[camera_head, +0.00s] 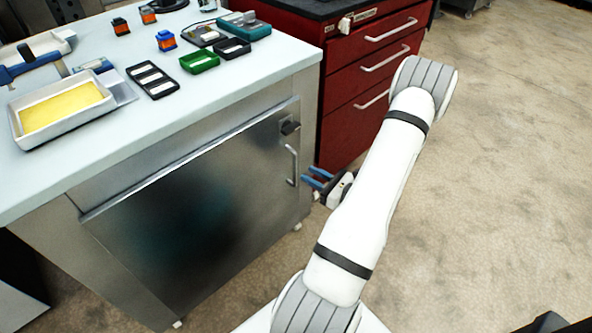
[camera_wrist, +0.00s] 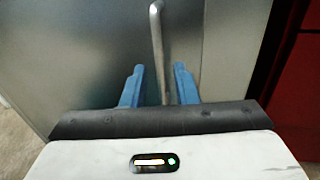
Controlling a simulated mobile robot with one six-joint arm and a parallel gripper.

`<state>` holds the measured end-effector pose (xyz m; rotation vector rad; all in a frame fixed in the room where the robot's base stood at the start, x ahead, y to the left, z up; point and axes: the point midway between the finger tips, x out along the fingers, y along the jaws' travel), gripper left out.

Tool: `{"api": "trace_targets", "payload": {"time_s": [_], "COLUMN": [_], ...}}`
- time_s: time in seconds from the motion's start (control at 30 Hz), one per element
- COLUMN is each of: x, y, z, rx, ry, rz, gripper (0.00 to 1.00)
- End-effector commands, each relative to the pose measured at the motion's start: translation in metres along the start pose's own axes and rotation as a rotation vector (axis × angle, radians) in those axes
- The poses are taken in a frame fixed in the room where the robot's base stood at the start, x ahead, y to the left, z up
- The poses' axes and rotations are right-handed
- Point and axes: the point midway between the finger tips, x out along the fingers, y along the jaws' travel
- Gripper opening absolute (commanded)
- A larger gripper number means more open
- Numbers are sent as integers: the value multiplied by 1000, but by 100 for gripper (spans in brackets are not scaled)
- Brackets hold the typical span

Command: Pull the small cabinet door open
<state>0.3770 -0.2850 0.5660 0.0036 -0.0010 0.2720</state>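The small cabinet door (camera_head: 195,215) is a shiny steel panel below the white worktop, and it looks shut. Its vertical bar handle (camera_head: 292,165) is near the door's right edge. My gripper (camera_head: 312,179) is just right of the handle in the head view, with blue fingers pointing at the door. In the wrist view, the fingers (camera_wrist: 160,72) are spread apart and the handle (camera_wrist: 158,40) runs down between them. The handle's lower end is low between the fingers, and I cannot tell whether they touch it. The door (camera_wrist: 90,50) fills the background there.
A red drawer cabinet (camera_head: 365,85) stands right behind my gripper. The worktop (camera_head: 130,125) holds a tray with yellow contents (camera_head: 60,108), a black rack (camera_head: 152,80) and a green bin (camera_head: 199,62). The concrete floor (camera_head: 500,200) at right is clear.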

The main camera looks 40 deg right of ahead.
Motion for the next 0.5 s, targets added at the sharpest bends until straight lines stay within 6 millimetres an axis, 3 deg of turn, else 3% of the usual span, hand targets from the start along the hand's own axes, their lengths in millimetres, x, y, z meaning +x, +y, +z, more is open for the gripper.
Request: {"api": "trace_targets", "payload": {"time_s": [0.3, 0.5], "x": [50, 64], "y": [2, 1], "z": [0, 0], "rx": [-3, -2], "ry": [1, 2], "rz": [7, 4], "gripper": [27, 27]}}
